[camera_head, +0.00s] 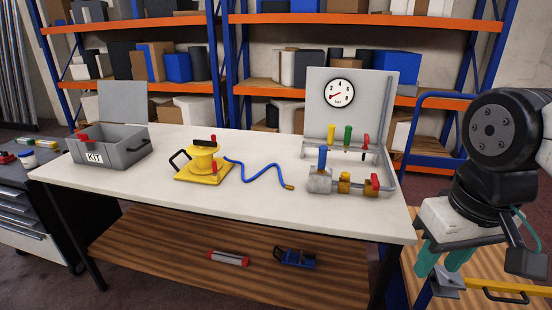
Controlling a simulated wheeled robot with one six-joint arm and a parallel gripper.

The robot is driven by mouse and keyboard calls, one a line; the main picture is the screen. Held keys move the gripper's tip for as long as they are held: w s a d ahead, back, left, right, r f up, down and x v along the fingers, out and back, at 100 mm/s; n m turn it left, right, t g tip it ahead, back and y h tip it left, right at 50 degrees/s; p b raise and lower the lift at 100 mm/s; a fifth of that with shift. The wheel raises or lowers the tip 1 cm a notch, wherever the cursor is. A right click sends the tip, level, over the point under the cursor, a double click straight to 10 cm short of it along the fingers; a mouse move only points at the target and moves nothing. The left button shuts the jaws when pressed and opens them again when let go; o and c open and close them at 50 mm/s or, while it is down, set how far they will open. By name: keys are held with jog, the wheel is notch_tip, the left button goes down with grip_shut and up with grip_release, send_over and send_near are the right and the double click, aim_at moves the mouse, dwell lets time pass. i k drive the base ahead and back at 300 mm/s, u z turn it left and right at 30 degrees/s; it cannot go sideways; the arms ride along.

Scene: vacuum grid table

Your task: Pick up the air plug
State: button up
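A blue hose (262,174) runs in a wavy line across the white tabletop from a yellow vacuum lifter (203,163) with a black handle. It ends in a small brass-coloured plug (290,187), which lies on the table left of a grey valve block (320,180). My gripper (442,264) hangs at the right, beyond the table's right edge and well away from the plug. Two teal fingers point down from it; how far apart their tips are is unclear. I see nothing held in it.
A grey KIT box (108,147) with an open lid stands at the table's left. A gauge panel (348,110) rises behind the valve block. A yellow rail (505,288) is below my arm. The table's front middle (250,207) is clear.

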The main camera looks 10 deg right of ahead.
aim_at(323, 150)
jog(key=i, duration=1.1)
jog(key=z, duration=0.6)
